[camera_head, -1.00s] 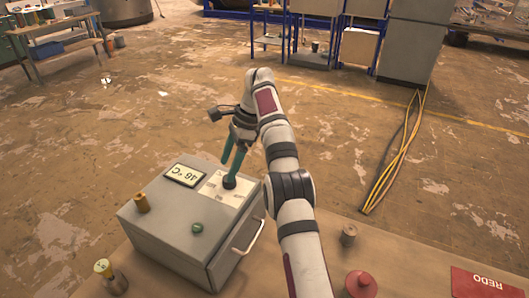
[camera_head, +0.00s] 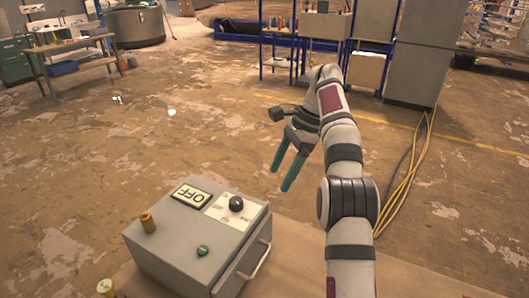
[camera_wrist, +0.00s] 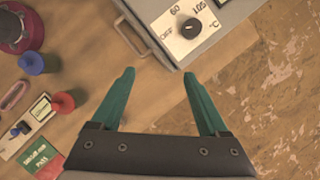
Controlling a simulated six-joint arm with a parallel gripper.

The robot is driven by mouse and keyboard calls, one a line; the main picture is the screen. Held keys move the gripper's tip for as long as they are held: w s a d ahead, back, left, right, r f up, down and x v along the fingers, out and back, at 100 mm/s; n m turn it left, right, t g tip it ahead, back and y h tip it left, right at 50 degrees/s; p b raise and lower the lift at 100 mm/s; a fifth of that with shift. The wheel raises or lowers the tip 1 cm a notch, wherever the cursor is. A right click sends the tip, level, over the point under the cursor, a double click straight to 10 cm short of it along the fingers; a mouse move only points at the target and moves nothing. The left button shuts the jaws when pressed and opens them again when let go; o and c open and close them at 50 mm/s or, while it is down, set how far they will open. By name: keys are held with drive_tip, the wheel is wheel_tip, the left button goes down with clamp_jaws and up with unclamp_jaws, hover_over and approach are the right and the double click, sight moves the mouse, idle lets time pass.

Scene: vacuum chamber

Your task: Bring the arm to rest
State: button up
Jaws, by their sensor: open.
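My gripper (camera_head: 281,178) is open and empty. In the head view its two green fingers hang in the air to the right of and above the grey box. In the wrist view my gripper (camera_wrist: 158,84) shows both fingers spread, with only wooden tabletop between them. In the wrist view the knob (camera_wrist: 191,28) sits near dial marks 60 and 105.
A yellow-brown post (camera_head: 148,222) and a green button (camera_head: 202,250) stand on the box, and a handle (camera_head: 256,262) sticks out in front. The wrist view shows a red-topped item (camera_wrist: 14,30), a blue knob (camera_wrist: 31,63) and a red knob (camera_wrist: 62,102) on the table.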

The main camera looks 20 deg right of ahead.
drive_tip(key=s+a+r+n+h, duration=0.1)
drive_tip(key=s+a+r+n, duration=0.15)
drive_tip(key=s+a, duration=0.4)
drive_tip(key=s+a+r+n, duration=0.2)
drive_tip(key=s+a+n, duration=0.15)
drive_tip(key=s, duration=0.55)
drive_tip(key=s+a+f+n, duration=0.1)
drive_tip(key=s+f+n, duration=0.1)
drive_tip(key=s, duration=0.4)
drive_tip(key=s+a+f+n+h, duration=0.1)
drive_tip(key=s+f+n, duration=0.1)
drive_tip(key=s+f, duration=0.3)
drive_tip(key=s+a+f+n, duration=0.2)
drive_tip(key=s+f, duration=0.2)
drive_tip(key=s, duration=0.5)
drive_tip(key=shift+s+h, duration=0.25)
drive_tip(key=shift+h, duration=0.05)
